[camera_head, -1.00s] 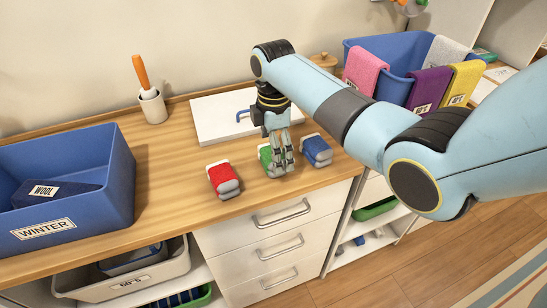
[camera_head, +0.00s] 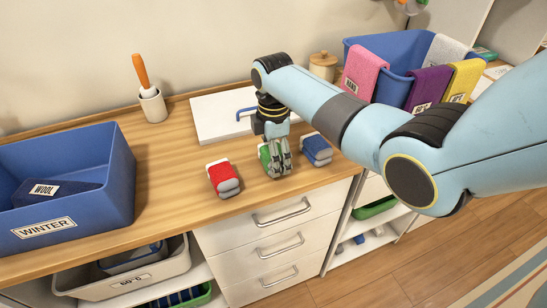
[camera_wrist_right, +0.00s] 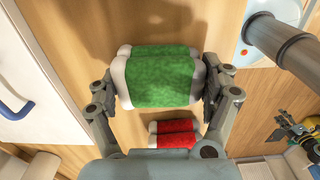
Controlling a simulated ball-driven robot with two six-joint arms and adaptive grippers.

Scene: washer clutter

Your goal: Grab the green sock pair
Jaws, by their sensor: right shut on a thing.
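The green sock pair (camera_head: 264,156) is a small rolled bundle with white ends on the wooden counter, between the red and blue pairs. My right gripper (camera_head: 277,165) reaches down over it and partly hides it in the head view. In the right wrist view the green sock pair (camera_wrist_right: 163,78) lies between the fingers of my right gripper (camera_wrist_right: 165,85), one at each white end, shut on it. Whether it is lifted off the counter cannot be told.
A red sock pair (camera_head: 223,178) lies close on the left and a blue one (camera_head: 316,149) close on the right. A blue WINTER bin (camera_head: 70,205) stands at the left. A blue basket (camera_head: 398,58) with draped cloths stands at the back right.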

